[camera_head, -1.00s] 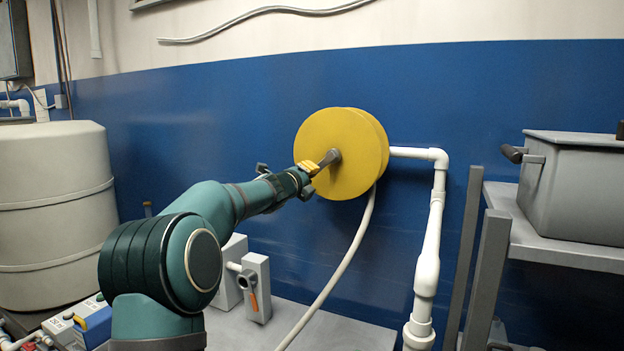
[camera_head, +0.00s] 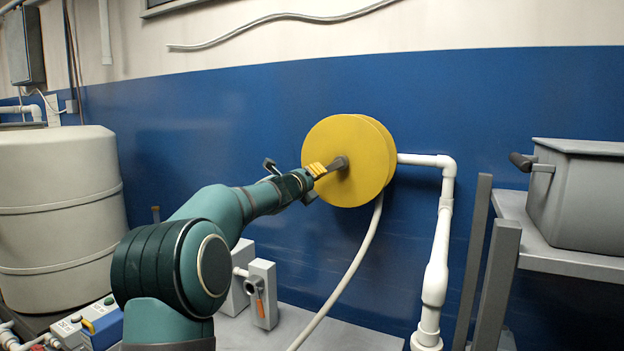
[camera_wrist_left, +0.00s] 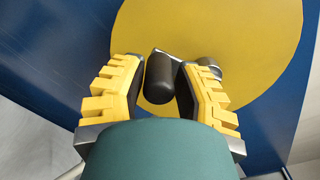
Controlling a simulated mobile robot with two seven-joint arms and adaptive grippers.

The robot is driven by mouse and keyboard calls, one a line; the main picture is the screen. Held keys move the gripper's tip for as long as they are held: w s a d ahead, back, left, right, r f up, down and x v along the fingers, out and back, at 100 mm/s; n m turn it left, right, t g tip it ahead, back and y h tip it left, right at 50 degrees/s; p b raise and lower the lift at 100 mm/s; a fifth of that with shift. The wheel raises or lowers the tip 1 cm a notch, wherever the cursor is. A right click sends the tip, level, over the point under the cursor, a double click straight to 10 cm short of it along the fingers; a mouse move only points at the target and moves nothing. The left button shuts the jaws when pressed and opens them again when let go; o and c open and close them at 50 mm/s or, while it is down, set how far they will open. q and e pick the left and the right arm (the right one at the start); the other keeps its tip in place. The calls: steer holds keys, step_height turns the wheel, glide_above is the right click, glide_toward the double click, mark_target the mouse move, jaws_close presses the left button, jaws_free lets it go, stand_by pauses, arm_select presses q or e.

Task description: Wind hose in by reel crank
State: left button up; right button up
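The yellow hose reel (camera_head: 365,150) is on the blue wall, its disc facing me. Its grey crank arm (camera_head: 338,164) reaches from the hub toward my left gripper (camera_head: 316,170). In the left wrist view the black crank handle (camera_wrist_left: 159,82) lies between the yellow-backed fingers of my left gripper (camera_wrist_left: 163,72). The white hose (camera_head: 347,280) hangs from the reel's underside down past the bottom edge. My right gripper is out of view.
A white pipe (camera_head: 436,270) runs right from behind the reel, then down. A grey bin (camera_head: 580,205) sits on a shelf (camera_head: 575,262) at the right. A large beige tank (camera_head: 58,210) stands at the left. A grey valve block (camera_head: 262,290) is below my left arm.

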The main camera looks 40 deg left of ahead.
arm_select(q)
steer(key=shift+o, duration=1.4)
steer(key=v, duration=1.2)
